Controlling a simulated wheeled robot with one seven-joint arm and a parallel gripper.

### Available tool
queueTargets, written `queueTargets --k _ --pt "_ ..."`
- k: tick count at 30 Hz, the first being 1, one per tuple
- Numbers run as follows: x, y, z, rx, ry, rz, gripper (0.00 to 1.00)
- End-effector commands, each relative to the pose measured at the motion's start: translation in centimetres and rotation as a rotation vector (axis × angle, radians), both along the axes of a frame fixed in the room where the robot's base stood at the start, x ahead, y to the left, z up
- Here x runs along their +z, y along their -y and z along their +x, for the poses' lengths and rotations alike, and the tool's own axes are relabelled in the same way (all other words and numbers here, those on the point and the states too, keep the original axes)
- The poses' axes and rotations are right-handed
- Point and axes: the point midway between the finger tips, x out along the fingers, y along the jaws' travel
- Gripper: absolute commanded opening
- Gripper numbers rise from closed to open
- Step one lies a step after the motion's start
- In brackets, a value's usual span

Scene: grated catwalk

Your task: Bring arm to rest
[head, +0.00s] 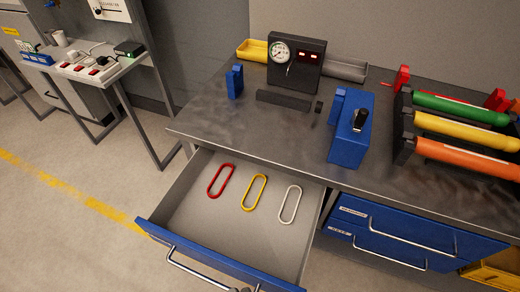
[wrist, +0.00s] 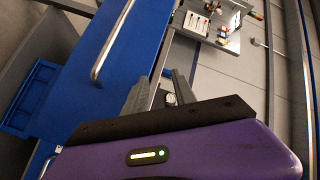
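My gripper (wrist: 158,82) shows in the wrist view with its two grey fingers apart and nothing clearly held between them. A blue drawer front with a pale bar handle (wrist: 112,42) is close beside the fingers, on the left of that view. I cannot tell whether the fingers touch it. In the head view my arm is not clearly visible; small dark tips at the bottom edge are too cut off to identify. The open drawer (head: 185,212) holds a red ring (head: 221,181), a yellow ring (head: 254,192) and a white ring (head: 290,204), lying apart.
The grey workbench (head: 225,125) carries a gauge box (head: 296,62), a blue box with a black knob (head: 350,138) and a rack of coloured rollers (head: 460,131). Closed blue drawers (head: 390,232) are at right. A side table (head: 90,68) stands left. Floor at left is clear.

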Motion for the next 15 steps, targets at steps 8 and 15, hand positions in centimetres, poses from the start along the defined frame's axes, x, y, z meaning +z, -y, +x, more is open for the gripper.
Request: queueTargets --k 8,15 --pt "6.8 13.1 -2.8 -0.129 0.128 -0.583 0.32" --pt "12.0 21.5 -6.7 -0.184 0.099 -0.953 0.32"
